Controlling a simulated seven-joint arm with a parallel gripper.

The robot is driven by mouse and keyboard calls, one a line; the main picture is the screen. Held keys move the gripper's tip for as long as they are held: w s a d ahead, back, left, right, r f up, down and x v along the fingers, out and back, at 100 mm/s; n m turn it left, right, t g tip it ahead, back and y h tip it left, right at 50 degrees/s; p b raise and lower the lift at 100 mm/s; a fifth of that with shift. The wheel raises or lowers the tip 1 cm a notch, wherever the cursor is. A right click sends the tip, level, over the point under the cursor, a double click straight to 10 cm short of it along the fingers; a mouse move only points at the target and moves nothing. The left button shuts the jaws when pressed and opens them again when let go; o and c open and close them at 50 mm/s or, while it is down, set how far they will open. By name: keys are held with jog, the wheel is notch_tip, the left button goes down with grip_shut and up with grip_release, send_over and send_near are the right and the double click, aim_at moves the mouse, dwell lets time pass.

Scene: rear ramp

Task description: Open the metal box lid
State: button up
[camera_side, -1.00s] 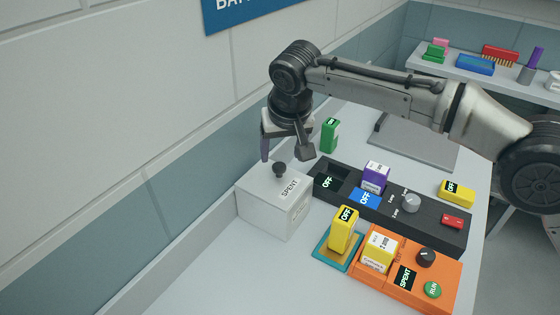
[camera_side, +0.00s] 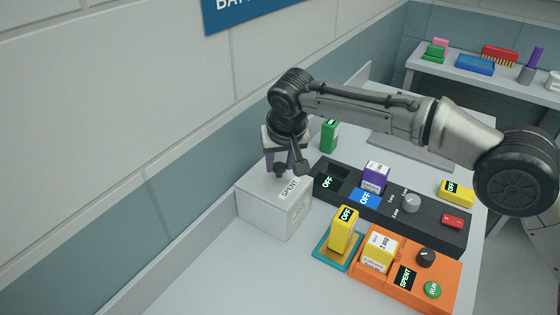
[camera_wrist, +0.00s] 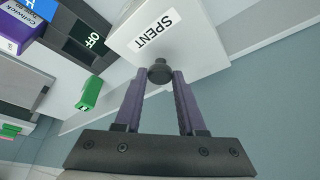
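The metal box (camera_side: 278,212) is a light grey box with a "SPENT" label. Its lid (camera_side: 262,190) lies flat and shut on top, with a small dark knob (camera_side: 280,171) on it. My gripper (camera_side: 283,166) points down over the lid, its purple fingers apart at the knob. In the wrist view, the fingertips of my gripper (camera_wrist: 162,76) stand on both sides of the knob (camera_wrist: 160,71). They look very close to it; whether they touch is unclear. The box (camera_wrist: 190,45) fills the upper middle there.
A black panel (camera_side: 425,226) with coloured blocks and a knob stands right of the box. A green block (camera_side: 330,136) stands behind it. A yellow block (camera_side: 343,230) on a teal tray (camera_side: 325,254) and an orange unit (camera_side: 440,272) are in front. The bench's front left is clear.

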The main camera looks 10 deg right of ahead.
grip_shut()
dwell(0.9)
